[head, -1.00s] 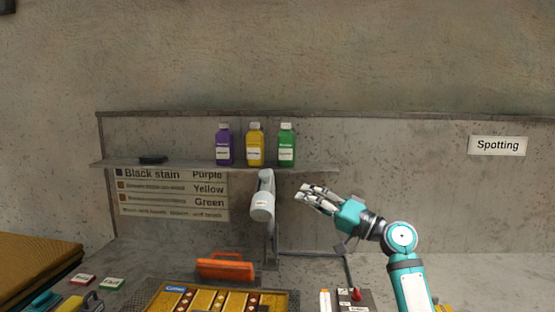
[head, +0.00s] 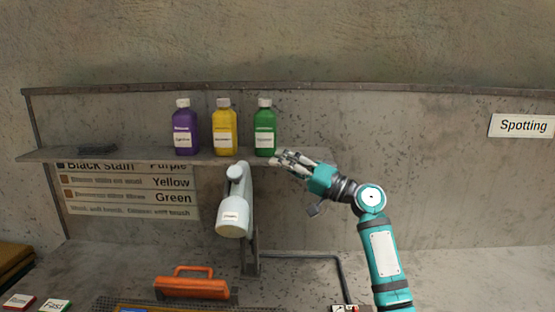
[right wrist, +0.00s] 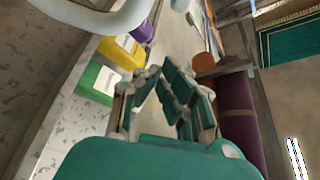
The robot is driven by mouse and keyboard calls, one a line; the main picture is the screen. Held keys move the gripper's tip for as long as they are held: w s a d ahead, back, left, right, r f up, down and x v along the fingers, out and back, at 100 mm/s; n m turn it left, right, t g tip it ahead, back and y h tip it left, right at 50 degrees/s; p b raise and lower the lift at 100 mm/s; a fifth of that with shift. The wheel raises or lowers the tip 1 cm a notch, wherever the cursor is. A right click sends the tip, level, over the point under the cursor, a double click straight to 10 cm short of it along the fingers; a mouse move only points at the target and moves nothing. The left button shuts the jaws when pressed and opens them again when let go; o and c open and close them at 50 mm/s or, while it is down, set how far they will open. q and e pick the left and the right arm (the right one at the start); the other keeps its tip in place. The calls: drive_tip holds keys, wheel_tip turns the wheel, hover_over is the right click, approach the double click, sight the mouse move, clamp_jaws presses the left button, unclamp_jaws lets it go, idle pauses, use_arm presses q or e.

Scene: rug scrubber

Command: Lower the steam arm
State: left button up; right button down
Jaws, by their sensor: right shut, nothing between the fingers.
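The steam arm (head: 234,210) is a pale grey, jointed piece with a rounded head. It hangs raised on a dark upright post under the shelf in the head view. My right gripper (head: 277,160) is shut and empty. In the head view it shows to the right of the steam arm's top, by the shelf edge below the green bottle; whether it touches anything I cannot tell. Its fingers also show in the right wrist view (right wrist: 160,75), with a pale curved part (right wrist: 100,15) at the upper left that I cannot identify for sure. My left gripper is not in view.
Purple (head: 185,130), yellow (head: 225,130) and green (head: 264,130) bottles stand on the shelf (head: 130,155) close to my gripper. An orange-handled object (head: 192,285) stands below the steam arm. A stain chart (head: 130,190) is on the wall.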

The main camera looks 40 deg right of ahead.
drive_tip(key=p+x, duration=0.4)
drive_tip(key=x, duration=0.4)
use_arm(q)
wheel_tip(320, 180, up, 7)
drive_tip(key=p, duration=0.1)
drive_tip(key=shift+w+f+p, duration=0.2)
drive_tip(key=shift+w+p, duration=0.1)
drive_tip(key=shift+p, duration=0.1)
use_arm(e)
drive_tip(key=s+a+f, duration=0.2)
drive_tip(key=shift+a+f, duration=0.15)
drive_tip(key=shift+f, duration=0.2)
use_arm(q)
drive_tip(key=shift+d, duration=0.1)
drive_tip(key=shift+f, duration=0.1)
